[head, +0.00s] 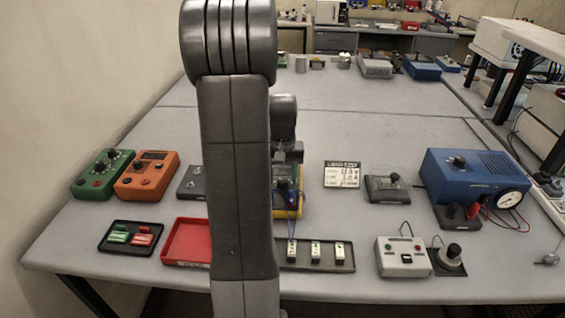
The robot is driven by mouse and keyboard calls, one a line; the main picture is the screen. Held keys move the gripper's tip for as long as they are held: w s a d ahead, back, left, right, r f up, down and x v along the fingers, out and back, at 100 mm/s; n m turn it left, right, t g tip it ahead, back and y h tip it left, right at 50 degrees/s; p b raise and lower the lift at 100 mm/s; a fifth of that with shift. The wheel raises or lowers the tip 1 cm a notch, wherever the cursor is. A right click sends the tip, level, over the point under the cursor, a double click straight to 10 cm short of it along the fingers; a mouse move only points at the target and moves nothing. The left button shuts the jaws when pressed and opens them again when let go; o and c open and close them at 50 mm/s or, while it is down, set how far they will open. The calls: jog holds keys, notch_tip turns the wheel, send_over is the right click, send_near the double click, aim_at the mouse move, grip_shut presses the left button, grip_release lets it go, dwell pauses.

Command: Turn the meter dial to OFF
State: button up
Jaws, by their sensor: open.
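A yellow-edged device with a dark face (300,207), which looks like the meter, lies on the table just right of my arm. My arm covers its left part, and its dial and pointer cannot be made out. My gripper (288,185) is above the device's upper part, pointing down at it. It is open, with nothing seen held in it. Whether the fingers touch the dial or stand around it cannot be told at this size.
A green box (102,174) and an orange box (146,175) stand left. A red tray (187,242) and a dark tray with white blocks (345,258) lie in front. A small sign (342,175) and blue gauge box (475,178) are right.

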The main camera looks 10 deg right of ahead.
aim_at(283, 180)
notch_tip(283, 180, up, 13)
jog(key=shift+r, duration=0.2)
jog(key=shift+f, duration=0.1)
notch_tip(283, 180, down, 14)
jog(key=shift+r, duration=0.15)
dwell(0.6)
jog(key=shift+r, duration=0.1)
